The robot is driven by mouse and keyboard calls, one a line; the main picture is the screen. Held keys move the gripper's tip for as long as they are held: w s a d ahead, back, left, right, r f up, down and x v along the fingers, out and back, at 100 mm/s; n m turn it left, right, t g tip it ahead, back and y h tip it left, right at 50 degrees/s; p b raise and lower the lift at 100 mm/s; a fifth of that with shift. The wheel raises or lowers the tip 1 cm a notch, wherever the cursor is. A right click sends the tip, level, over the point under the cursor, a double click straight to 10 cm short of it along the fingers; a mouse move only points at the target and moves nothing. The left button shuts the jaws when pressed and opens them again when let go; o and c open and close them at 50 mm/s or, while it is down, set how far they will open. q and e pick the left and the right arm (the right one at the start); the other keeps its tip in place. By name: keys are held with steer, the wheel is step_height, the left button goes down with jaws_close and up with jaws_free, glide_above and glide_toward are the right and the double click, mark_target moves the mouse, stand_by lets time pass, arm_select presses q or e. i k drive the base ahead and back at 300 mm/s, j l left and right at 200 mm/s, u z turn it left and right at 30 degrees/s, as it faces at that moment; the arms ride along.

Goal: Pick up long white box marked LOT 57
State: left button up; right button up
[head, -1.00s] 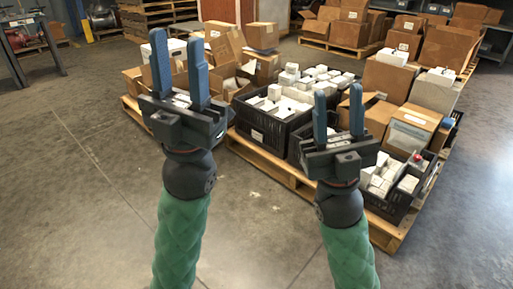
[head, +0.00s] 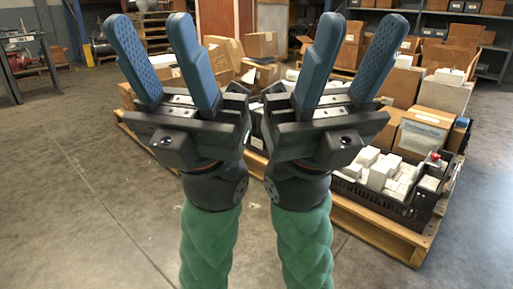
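I cannot make out a long white box marked LOT 57; no label that size is readable. Several small white boxes (head: 378,176) lie in the black crate (head: 408,211) at the front right of the pallet. My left gripper (head: 158,62) is open and empty, fingers pointing up, in front of the pallet's left part. My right gripper (head: 348,60) is open and empty, raised in front of the pallet's middle. The two grippers stand close side by side and hide much of the crates behind them.
The wooden pallet (head: 378,228) carries crates and brown cardboard boxes (head: 422,134). A white box (head: 445,93) stands at its right. More cartons and shelves (head: 462,28) are behind. The concrete floor (head: 75,190) at the left is clear.

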mark_target(367, 157)
steer(key=i+l+z, duration=0.15)
steer(key=i, duration=0.3)
steer(key=i+l+z, duration=0.2)
steer(key=i, duration=0.2)
steer(key=i+l+z, duration=0.15)
steer(key=i, duration=0.3)
